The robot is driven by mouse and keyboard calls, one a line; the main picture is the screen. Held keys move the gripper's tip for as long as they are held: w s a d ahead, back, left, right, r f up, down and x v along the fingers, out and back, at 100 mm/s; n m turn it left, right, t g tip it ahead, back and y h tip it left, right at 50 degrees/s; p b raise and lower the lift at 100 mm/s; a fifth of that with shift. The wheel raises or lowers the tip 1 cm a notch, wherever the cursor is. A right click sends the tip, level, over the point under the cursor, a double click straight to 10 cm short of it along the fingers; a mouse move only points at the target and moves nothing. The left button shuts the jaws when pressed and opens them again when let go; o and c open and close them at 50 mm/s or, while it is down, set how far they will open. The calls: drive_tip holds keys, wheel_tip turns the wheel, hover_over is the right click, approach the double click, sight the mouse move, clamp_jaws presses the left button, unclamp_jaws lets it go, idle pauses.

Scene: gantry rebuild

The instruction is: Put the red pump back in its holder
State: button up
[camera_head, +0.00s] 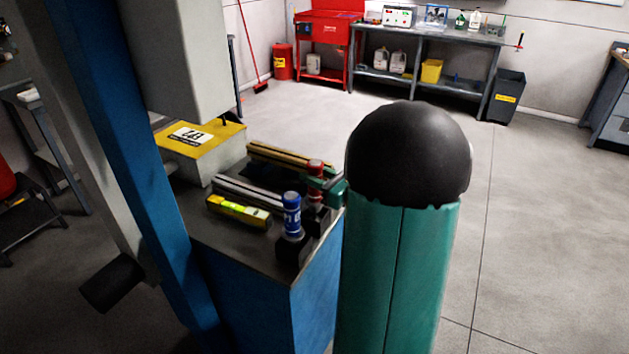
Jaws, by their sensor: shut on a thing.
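The red pump (315,166) is upright near the right edge of the blue bench's dark top (262,257). My gripper (321,184) reaches in from the right and is shut on the red pump, around its upper part. A black holder (318,222) shows just under the pump. I cannot tell whether the pump sits in it or hangs above it. A blue pump (291,212) stands upright in another black holder (291,250), nearer to me. My green arm with its black dome hides what lies to the right of the gripper.
A yellow level (238,210) and metal rails (248,192) lie left of the pumps. A yellow-topped box (203,137) stands behind. A blue post (150,150) rises at the left. Open floor (540,210) lies right; a grey workbench (430,40) stands far back.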

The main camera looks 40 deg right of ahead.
drive_tip(key=shift+w+f, duration=0.1)
drive_tip(key=shift+f, duration=1.35)
drive_tip(key=o, duration=1.1)
drive_tip(key=shift+r, duration=0.1)
drive_tip(key=shift+r, duration=0.25)
drive_tip(key=s, duration=0.4)
drive_tip(key=s+d, duration=0.1)
drive_tip(key=s, duration=0.3)
drive_tip(key=s+d, duration=0.1)
drive_tip(key=s, duration=0.2)
drive_tip(key=shift+s+r, duration=0.3)
drive_tip(key=shift+s, duration=0.1)
